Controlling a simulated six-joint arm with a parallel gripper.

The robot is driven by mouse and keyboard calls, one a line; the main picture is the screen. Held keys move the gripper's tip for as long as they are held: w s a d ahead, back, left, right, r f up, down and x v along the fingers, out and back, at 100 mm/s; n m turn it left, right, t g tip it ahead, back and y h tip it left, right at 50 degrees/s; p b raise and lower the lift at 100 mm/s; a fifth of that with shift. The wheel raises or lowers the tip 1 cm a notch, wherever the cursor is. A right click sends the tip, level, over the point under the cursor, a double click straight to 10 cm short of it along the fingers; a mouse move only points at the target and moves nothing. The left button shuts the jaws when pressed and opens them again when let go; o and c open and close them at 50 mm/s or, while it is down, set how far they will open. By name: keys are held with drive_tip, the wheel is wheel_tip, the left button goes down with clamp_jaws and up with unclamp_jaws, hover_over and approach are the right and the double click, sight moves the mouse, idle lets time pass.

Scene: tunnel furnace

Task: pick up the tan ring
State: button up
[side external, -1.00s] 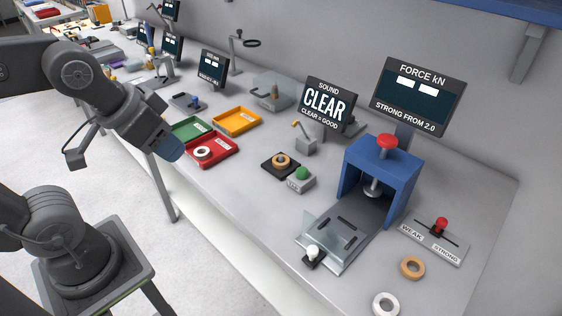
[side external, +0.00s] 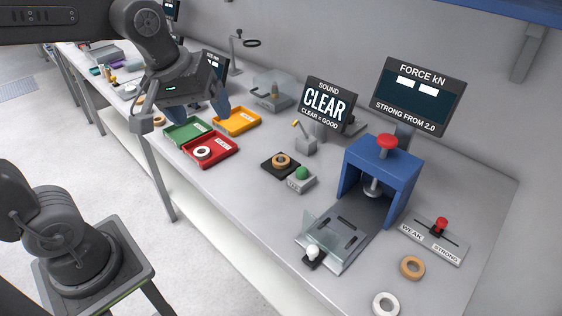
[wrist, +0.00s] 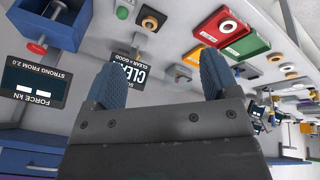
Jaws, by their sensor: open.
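A tan ring (side external: 281,160) lies on a black square pad (side external: 266,166) at mid-bench; in the wrist view it shows at the top (wrist: 150,22). Another tan ring (side external: 412,267) lies on the bare bench at the lower right. A third tan ring (side external: 159,120) shows partly beside the green tray. I cannot tell which one the task means. My gripper (side external: 199,106) is open and empty, above the bench near the green and yellow trays, left of the pad. In the wrist view its blue fingers (wrist: 162,62) stand wide apart with nothing between them.
Green (side external: 186,132), yellow (side external: 237,121) and red (side external: 222,152) trays sit below my gripper; the red one holds a white ring (side external: 202,152). A green-button box (side external: 301,178) stands by the pad. The blue press (side external: 380,170) and display screens (side external: 327,104) rise along the back.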

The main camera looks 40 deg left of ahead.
drive_tip(key=w+a+f+n+g, duration=0.1)
drive_tip(key=w+f+n+g, duration=0.1)
drive_tip(key=w+n, duration=0.95)
drive_tip(key=n+g, duration=0.2)
drive_tip(key=n, duration=0.9)
hover_over(281, 156)
wheel_tip(281, 156, down, 10)
wheel_tip(281, 156, down, 13)
drive_tip(key=shift+r, duration=0.1)
drive_tip(key=c, duration=1.1)
